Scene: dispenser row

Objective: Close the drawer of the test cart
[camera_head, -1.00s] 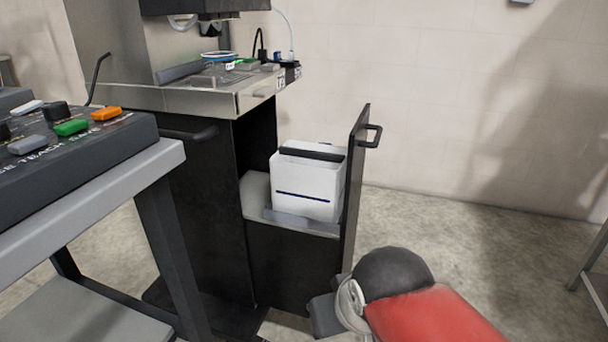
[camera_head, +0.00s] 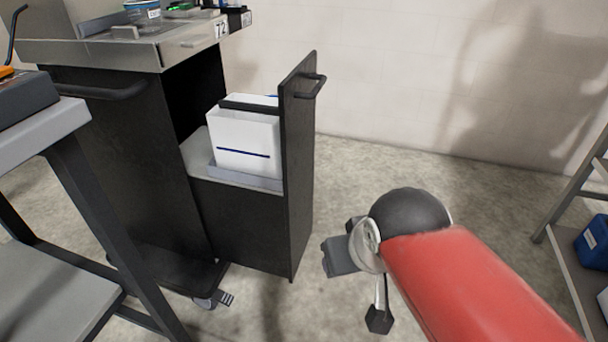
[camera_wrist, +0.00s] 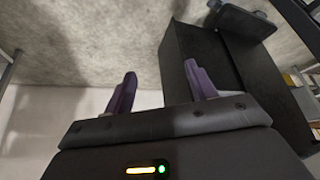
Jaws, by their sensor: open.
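The black test cart (camera_head: 125,160) stands left of centre in the head view, with a steel top. Its tall drawer (camera_head: 245,220) is pulled out to the right and holds a white box (camera_head: 243,140). The drawer front (camera_head: 299,170) is a black upright panel with a bar handle (camera_head: 313,86) near its top. My gripper (camera_wrist: 160,88) shows two purple fingers, apart and empty, in the wrist view. A dark panel of the cart (camera_wrist: 200,60) shows beyond the right finger. In the head view my arm is right of the drawer front, apart from it; the fingers are mostly hidden there.
A grey table (camera_head: 45,135) with a dark control box (camera_head: 22,104) stands at the left front. A shelf rack (camera_head: 565,225) with a blue bin (camera_head: 595,243) stands at the right edge. The floor between drawer and rack is clear, with a wall behind.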

